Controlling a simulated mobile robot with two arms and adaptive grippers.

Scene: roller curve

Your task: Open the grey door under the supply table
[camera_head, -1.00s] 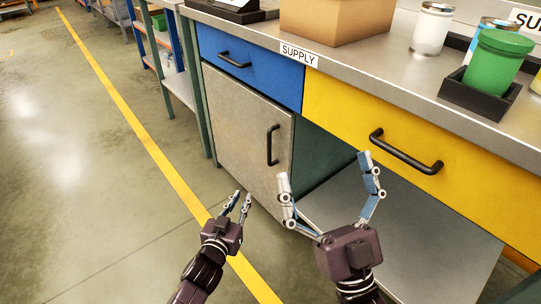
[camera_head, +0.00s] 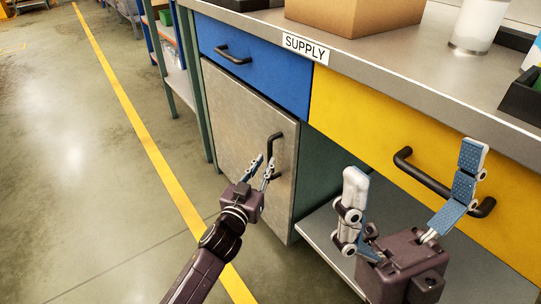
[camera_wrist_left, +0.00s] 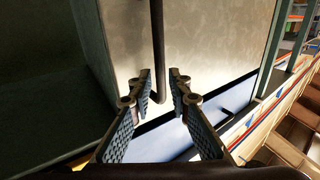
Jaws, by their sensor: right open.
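The grey door (camera_head: 235,125) hangs under the blue drawer of the supply table (camera_head: 405,55) and looks closed. Its black upright handle (camera_head: 275,150) is near the door's right edge. My left gripper (camera_head: 265,160) is open at the handle's lower part. In the left wrist view the handle (camera_wrist_left: 158,45) shows in the gap between the two fingertips of the left gripper (camera_wrist_left: 161,74), with room on both sides. I cannot tell whether the fingers reach around it. My right gripper (camera_head: 415,158) is open and empty in front of the yellow drawer.
The blue drawer (camera_head: 250,60) and the yellow drawer (camera_head: 400,125) are shut. The yellow drawer's handle (camera_head: 435,180) is close behind my right gripper. A cardboard box (camera_head: 355,12) stands on the tabletop. The floor (camera_head: 90,150) to the left is clear.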

